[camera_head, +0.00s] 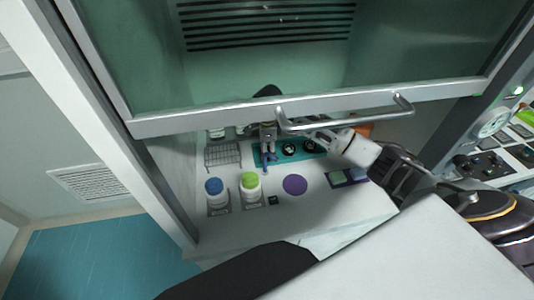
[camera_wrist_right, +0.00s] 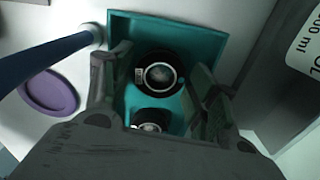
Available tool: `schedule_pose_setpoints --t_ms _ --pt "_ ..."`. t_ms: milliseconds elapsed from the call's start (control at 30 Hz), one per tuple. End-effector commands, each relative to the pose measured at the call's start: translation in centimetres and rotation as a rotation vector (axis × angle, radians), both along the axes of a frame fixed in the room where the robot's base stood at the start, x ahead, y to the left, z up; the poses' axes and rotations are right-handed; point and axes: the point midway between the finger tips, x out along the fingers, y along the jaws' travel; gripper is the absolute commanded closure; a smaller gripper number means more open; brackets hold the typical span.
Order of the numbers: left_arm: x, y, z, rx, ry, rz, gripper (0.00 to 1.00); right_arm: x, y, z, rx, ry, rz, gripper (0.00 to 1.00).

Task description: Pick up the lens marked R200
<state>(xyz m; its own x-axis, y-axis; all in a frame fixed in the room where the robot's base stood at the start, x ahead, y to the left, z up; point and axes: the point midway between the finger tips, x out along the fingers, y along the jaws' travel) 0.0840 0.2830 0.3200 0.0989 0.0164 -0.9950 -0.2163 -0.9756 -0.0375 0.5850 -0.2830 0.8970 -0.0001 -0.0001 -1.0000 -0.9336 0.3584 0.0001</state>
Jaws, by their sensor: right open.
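A teal tray (camera_head: 262,159) lies inside the glass-fronted cabinet, with two round black-rimmed lenses on it: a left lens (camera_head: 289,149) and a right lens (camera_head: 309,146). In the right wrist view the tray (camera_wrist_right: 205,42) holds one lens (camera_wrist_right: 160,77) in the middle and another lens (camera_wrist_right: 150,120) nearer the gripper's base, partly hidden. A small white label sits beside the middle lens; I cannot read R200 on either. My right gripper (camera_wrist_right: 158,72) is open, its fingers on either side of the middle lens. It reaches in from the right in the head view (camera_head: 322,138). My left gripper is not in view.
The raised glass sash with its metal handle (camera_head: 350,122) hangs above the work area. A blue-capped bottle (camera_head: 214,187), a green-capped bottle (camera_head: 250,182), a purple disc (camera_head: 295,185) and a wire rack (camera_head: 223,156) stand nearby. A blue rod (camera_wrist_right: 45,62) crosses beside the tray.

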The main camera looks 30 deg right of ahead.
Motion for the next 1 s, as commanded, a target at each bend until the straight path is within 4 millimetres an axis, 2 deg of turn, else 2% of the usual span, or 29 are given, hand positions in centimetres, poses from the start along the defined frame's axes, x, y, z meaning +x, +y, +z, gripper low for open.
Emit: schedule_pose_setpoints --t_ms 67,333,733,1000 --pt "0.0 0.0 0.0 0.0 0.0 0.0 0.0 0.0 0.0 0.0 0.0 0.0 0.0 0.41" --pt "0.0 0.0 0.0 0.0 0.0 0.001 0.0 0.0 0.0 0.0 0.0 0.0 0.0 0.76" --pt "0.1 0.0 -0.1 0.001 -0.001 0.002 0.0 0.1 0.0 0.5 0.0 -0.002 0.0 0.77" --pt "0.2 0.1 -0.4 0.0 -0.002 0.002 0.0 0.1 -0.1 3.1 -0.001 -0.004 0.0 0.77"
